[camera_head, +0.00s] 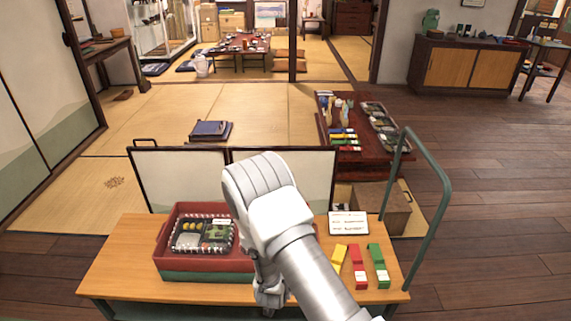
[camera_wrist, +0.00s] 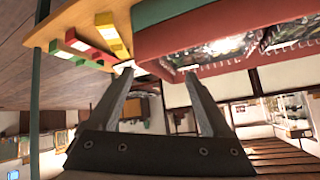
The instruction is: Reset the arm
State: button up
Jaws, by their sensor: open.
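My white arm (camera_head: 280,225) rises from the lower edge of the head view and bends down beside the red tray. My gripper (camera_wrist: 160,72) shows in the wrist view with its two dark fingers spread and nothing between them. In the head view it is mostly hidden behind my own arm, low at the front of the wooden table (camera_head: 130,265). The red tray (camera_head: 165,250) stands on the table left of the arm and holds a black compartmented lunch box (camera_head: 187,243). The wrist view appears turned over, with the table along its top.
Yellow (camera_head: 338,255), red (camera_head: 357,268) and green (camera_head: 378,267) blocks lie right of my arm, near a white card (camera_head: 348,223). A green rail (camera_head: 440,215) stands at the table's right. A low dark table (camera_head: 340,105) with several items lies beyond a low screen (camera_head: 180,175).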

notch_tip(320, 180, up, 26)
jog(key=n+g+y, duration=0.2)
jog(key=y, duration=0.2)
jog(key=s+d+r+n, duration=0.3)
jog(key=s+d+r, duration=0.3)
jog(key=s+r, duration=0.55)
jog(key=s+d+r+n+g+h, duration=0.1)
jog(key=s+d+r, duration=0.2)
jog(key=s, duration=0.4)
jog(key=s+d+r+h, duration=0.15)
jog(key=s+d, duration=0.25)
jog(key=s, duration=0.4)
notch_tip(320, 180, up, 16)
jog(key=p, duration=1.5)
jog(key=shift+w+g+y, duration=0.15)
jog(key=shift+g+y, duration=0.15)
jog(key=shift+y, duration=0.15)
jog(key=shift+a+f, duration=0.1)
jog(key=shift+a, duration=0.1)
